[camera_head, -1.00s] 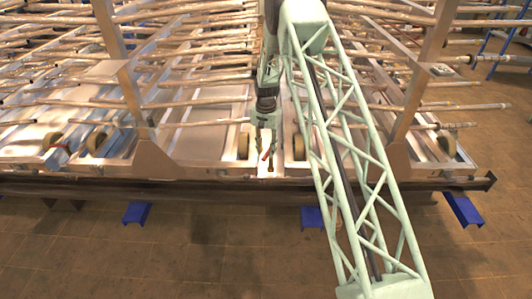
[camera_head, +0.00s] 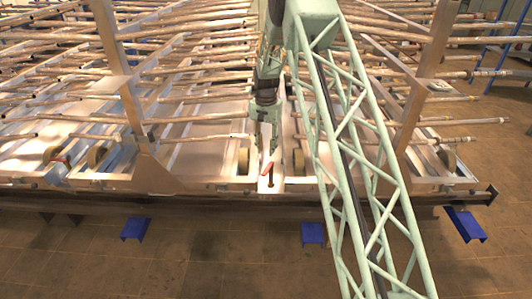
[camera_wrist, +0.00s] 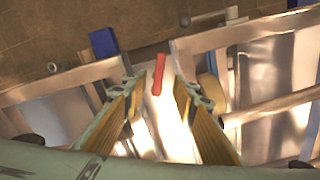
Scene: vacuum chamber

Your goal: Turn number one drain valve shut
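A small valve with a red handle (camera_head: 267,170) stands on a dark stem at the near edge of the metal frame. The red handle (camera_wrist: 158,75) also shows in the wrist view, lengthwise and slightly tilted. My gripper (camera_head: 268,146) hangs just behind and above this handle, apart from it. In the wrist view my gripper (camera_wrist: 160,88) is open, with a finger on either side of the handle's line and nothing between them. Another red handle (camera_head: 62,162) shows far left on the frame. I cannot read any valve number.
Racks of long pipes (camera_head: 200,72) fill the frame behind. Upright posts (camera_head: 118,85) stand left and right (camera_head: 425,75) of my arm. A dark beam (camera_head: 210,203) runs along the front, with blue feet (camera_head: 135,229) below it. The floor in front is clear.

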